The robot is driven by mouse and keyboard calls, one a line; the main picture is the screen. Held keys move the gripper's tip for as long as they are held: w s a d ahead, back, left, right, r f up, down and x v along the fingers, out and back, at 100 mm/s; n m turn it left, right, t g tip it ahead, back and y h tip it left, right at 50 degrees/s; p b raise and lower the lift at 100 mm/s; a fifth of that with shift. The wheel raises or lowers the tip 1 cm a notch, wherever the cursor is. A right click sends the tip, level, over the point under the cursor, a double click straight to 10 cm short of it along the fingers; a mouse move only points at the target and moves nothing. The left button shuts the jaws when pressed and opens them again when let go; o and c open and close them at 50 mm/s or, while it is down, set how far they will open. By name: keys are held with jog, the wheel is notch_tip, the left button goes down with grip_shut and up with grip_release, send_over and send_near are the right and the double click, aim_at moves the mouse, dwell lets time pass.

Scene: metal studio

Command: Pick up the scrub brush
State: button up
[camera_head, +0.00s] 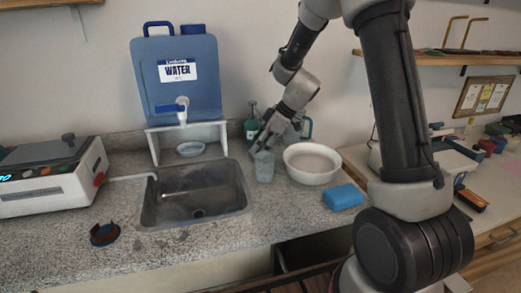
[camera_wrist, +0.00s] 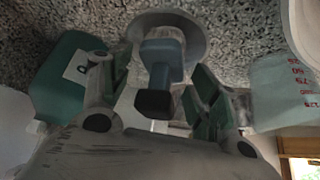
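What I take to be the scrub brush (camera_wrist: 163,60) stands on the counter in the wrist view, a round grey base with a blue-grey handle and dark end toward the camera. My gripper (camera_wrist: 160,95) is open, with one finger on each side of the handle and a visible gap on both sides. In the head view my gripper (camera_head: 262,145) points down behind the sink's right rear corner. A small grey-green piece (camera_head: 264,167) shows just below the fingers; I cannot tell if it is the brush.
A green bottle (camera_head: 251,127) stands close on the left, also in the wrist view (camera_wrist: 70,75). A clear container with red marks (camera_wrist: 283,90) is on the right. A white bowl (camera_head: 312,163), blue sponge-like block (camera_head: 342,197) and sink (camera_head: 195,192) are near.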

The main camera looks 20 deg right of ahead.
jog(key=c, duration=0.5)
